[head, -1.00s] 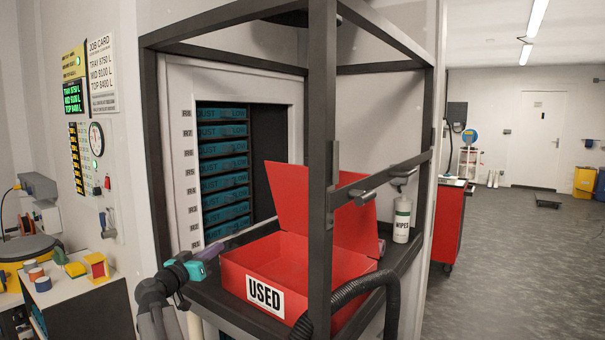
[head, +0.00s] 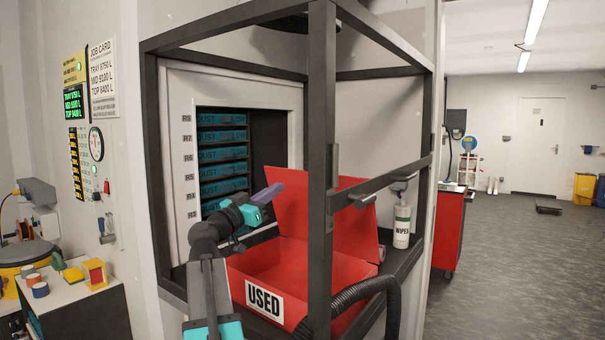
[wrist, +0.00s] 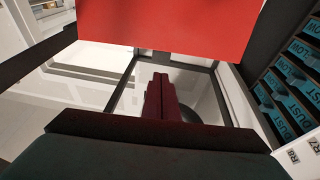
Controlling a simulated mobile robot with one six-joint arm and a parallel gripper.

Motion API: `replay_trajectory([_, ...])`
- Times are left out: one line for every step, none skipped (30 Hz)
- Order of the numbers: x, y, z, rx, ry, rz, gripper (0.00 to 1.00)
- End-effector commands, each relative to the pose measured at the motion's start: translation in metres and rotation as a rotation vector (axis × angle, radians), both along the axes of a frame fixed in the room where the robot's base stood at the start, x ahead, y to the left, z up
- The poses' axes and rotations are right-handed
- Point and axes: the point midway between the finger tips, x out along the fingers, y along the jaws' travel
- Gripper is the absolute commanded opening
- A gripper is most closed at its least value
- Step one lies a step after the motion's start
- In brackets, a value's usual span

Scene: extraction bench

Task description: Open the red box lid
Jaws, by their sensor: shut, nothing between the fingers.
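The red box (head: 260,270), labelled USED, sits on the dark shelf inside the black frame. Its red lid (head: 315,212) stands raised at the back, tilted up, and the box is open at the top. My gripper (head: 270,192) is shut and empty, raised above the box's left side, at the left edge of the lid in the head view. Whether it touches the lid I cannot tell. In the wrist view the shut fingers (wrist: 160,95) point forward, and the red lid (wrist: 170,22) fills the top. A black post hides part of the box and lid.
A black frame post (head: 320,170) stands in front of the box. A dark corrugated hose (head: 360,292) crosses the box's front right. A white wipes bottle (head: 402,226) stands right of it. Teal DUST cartridges (head: 222,153) fill the rack behind my gripper.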

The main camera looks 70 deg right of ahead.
Motion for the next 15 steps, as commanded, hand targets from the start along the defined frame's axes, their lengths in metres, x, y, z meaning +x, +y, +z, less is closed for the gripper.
replay_trajectory([0.000, 0.000, 0.000, 0.000, 0.000, 0.000, 0.00])
replay_trajectory([0.000, 0.000, 0.000, 0.000, 0.000, 0.000, 0.00])
replay_trajectory([0.000, -0.001, 0.000, 0.000, 0.000, 0.000, 0.00])
replay_trajectory([0.000, -0.001, 0.000, 0.000, 0.000, 0.000, 0.00])
replay_trajectory([0.000, -0.002, 0.001, 0.000, 0.000, 0.000, 0.00])
replay_trajectory([-0.001, -0.004, 0.001, 0.001, 0.001, 0.000, 0.00])
replay_trajectory([-0.001, -0.005, 0.002, 0.001, 0.001, 0.000, 0.00])
replay_trajectory([-0.002, -0.007, 0.003, 0.001, 0.001, 0.000, 0.00])
replay_trajectory([-0.003, -0.009, 0.004, 0.001, 0.000, -0.001, 0.00])
replay_trajectory([-0.003, -0.012, 0.005, 0.001, 0.001, -0.002, 0.00])
replay_trajectory([-0.004, -0.014, 0.006, 0.001, 0.001, -0.002, 0.00])
replay_trajectory([-0.005, -0.018, 0.007, 0.001, 0.001, -0.002, 0.00])
replay_trajectory([-0.006, -0.021, 0.008, 0.001, 0.001, -0.002, 0.00])
replay_trajectory([-0.007, -0.025, 0.009, 0.002, 0.002, -0.001, 0.00])
replay_trajectory([-0.008, -0.030, 0.011, 0.002, 0.002, -0.001, 0.00])
